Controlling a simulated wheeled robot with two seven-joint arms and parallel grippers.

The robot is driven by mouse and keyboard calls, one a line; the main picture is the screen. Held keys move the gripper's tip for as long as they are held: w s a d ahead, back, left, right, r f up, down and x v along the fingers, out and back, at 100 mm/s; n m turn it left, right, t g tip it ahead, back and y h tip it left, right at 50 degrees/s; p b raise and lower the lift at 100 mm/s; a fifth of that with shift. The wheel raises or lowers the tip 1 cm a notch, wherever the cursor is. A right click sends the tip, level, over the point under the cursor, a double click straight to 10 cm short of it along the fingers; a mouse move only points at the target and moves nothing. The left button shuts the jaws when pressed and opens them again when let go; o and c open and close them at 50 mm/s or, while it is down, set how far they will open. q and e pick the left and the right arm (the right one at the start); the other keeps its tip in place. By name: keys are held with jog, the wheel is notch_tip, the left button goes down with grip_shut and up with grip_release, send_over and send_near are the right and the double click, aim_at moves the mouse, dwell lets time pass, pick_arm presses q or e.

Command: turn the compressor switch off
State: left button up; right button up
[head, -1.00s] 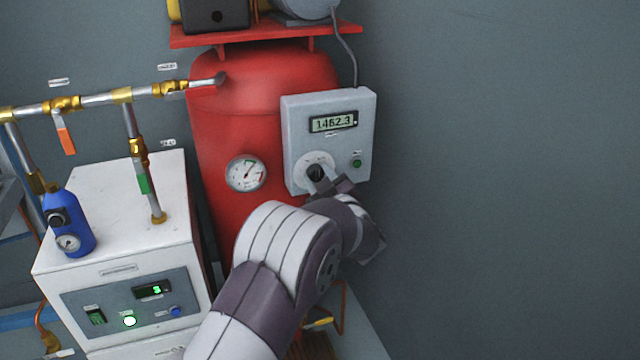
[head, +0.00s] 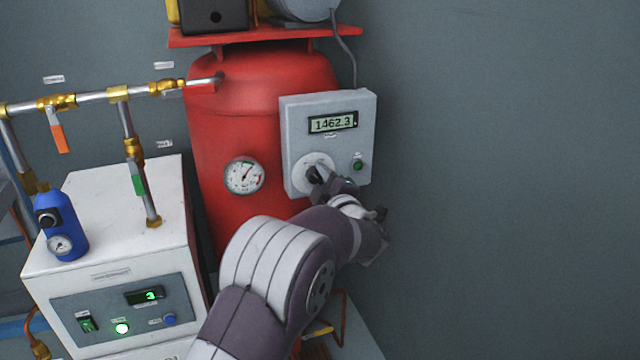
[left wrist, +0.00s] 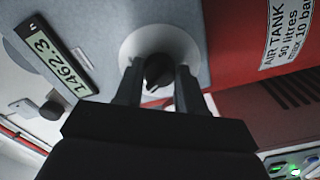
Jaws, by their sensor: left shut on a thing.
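The compressor switch (head: 314,173) is a black rotary knob on a pale round plate, low on the grey control box (head: 300,118) fixed in front of the red tank. My left gripper (head: 325,178) has reached the knob and is shut on it. In the left wrist view the two dark fingers stand on either side of the black knob (left wrist: 157,72), with the pale disc (left wrist: 190,45) behind it. The gripper body hides part of the knob's surroundings. My right gripper is not in view.
The box has a display reading 1462.3 (head: 333,122) and a green button (head: 357,164). The red air tank (head: 255,110) with a gauge (head: 244,175) stands behind. A white machine (head: 115,215) and pipes are at left. The right side shows bare wall.

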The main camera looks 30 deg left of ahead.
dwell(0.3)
pick_arm(q)
jog(key=o, duration=1)
jog(key=shift+o, duration=0.2)
jog(key=shift+s+d, duration=0.1)
jog(key=p+v, duration=0.3)
jog(key=v, duration=0.9)
jog(key=shift+d, duration=0.2)
jog(key=shift+s, duration=0.1)
